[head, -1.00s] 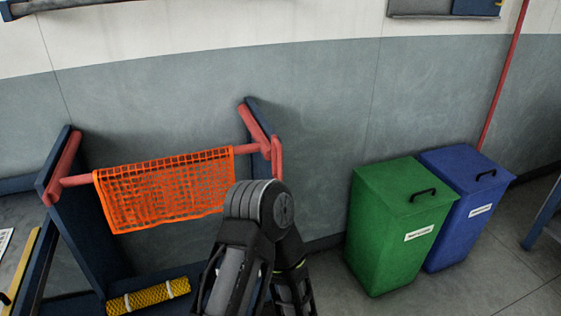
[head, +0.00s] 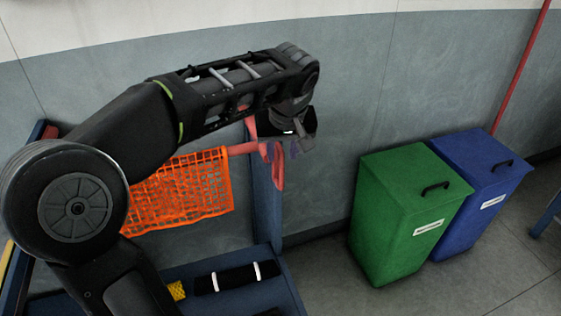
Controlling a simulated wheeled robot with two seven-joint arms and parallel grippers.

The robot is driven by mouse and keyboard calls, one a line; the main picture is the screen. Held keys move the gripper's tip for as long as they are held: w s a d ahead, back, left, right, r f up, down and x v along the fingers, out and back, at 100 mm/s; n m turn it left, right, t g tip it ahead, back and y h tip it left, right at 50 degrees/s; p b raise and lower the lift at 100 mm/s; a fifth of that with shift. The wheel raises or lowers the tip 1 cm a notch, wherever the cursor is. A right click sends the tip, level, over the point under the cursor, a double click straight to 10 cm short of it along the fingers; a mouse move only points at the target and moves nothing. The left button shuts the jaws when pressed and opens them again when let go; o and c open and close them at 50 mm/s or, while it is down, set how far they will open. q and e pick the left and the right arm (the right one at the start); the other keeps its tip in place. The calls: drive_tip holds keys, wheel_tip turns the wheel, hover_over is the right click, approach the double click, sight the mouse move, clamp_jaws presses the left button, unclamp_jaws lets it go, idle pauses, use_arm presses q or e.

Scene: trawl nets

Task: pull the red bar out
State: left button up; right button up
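The red bar (head: 242,148) runs level at the top of the orange net (head: 190,190), which hangs from it. Its right end carries a red handle (head: 278,178) beside the blue frame post (head: 264,210). My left arm reaches over the net from the left and hides the bar's left part. My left gripper (head: 281,148) points down at the handle, its fingertips close around the handle's upper part. Whether they grip it is too small to tell. My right gripper is out of view.
A green bin (head: 395,225) and a blue bin (head: 482,190) stand on the floor to the right. A black roll with white bands (head: 237,278) and a yellow roll (head: 177,290) lie on the frame's lower shelf. The floor between frame and bins is clear.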

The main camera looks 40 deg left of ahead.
sight(280, 168)
use_arm(q)
drive_tip(key=shift+s+d+r, duration=0.2)
drive_tip(key=shift+s, duration=0.1)
drive_tip(key=shift+p+x, duration=0.35)
drive_tip(key=shift+x, duration=3.7)
drive_tip(key=shift+c, duration=0.4)
clamp_jaws()
